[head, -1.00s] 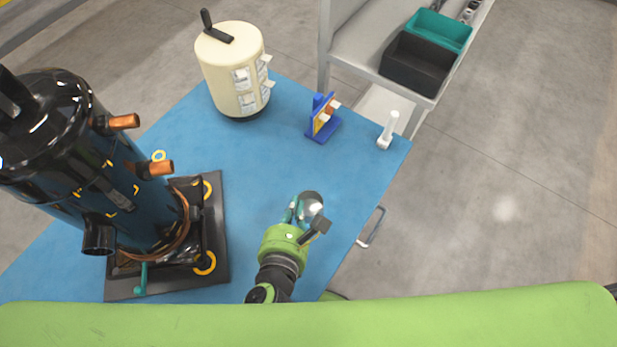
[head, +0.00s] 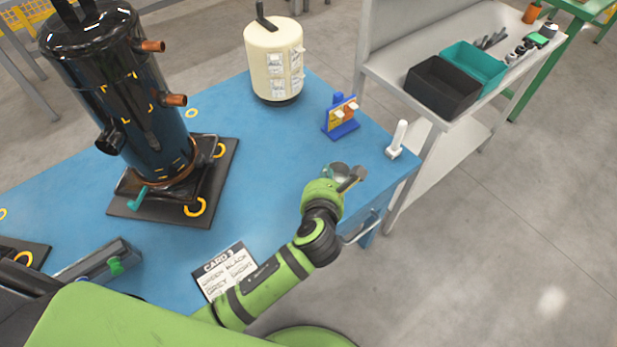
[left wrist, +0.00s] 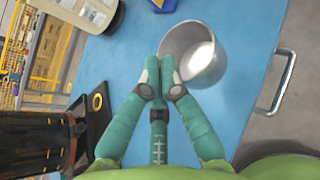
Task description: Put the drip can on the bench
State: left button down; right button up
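The drip can (head: 337,170), a silvery metal cup, is mostly hidden behind my left gripper in the head view. In the left wrist view the can (left wrist: 196,52) shows its round opening, over the blue table top near the edge with the handle. My left gripper (left wrist: 160,82) has its teal fingers close together at the can's near rim and appears shut on its wall. The gripper (head: 340,178) is over the right part of the blue table (head: 265,145). I cannot tell whether the can touches the table. My right gripper is not in view.
A grey bench (head: 395,60) with a black bin (head: 442,88) and a teal bin (head: 474,66) stands at right. On the table are a black compressor (head: 145,105), a cream tank (head: 274,60), a blue stand (head: 341,128), a white upright piece (head: 398,138) and a card (head: 226,270).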

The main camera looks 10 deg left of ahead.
pick_arm(q)
jog(key=w+a+f, duration=0.1)
jog(key=a, duration=0.1)
jog(key=w+a+f, duration=0.3)
jog(key=a+f, duration=0.1)
jog(key=shift+w+a+f, duration=0.1)
jog(key=shift+w+a, duration=0.1)
jog(key=shift+w, duration=0.2)
jog(key=shift+f+b, duration=0.7)
jog(key=shift+f, duration=1.1)
jog(key=shift+f, duration=0.15)
jog(key=c, duration=1.4)
grip_release()
jog(key=shift+s, duration=0.1)
jog(key=shift+c, duration=0.2)
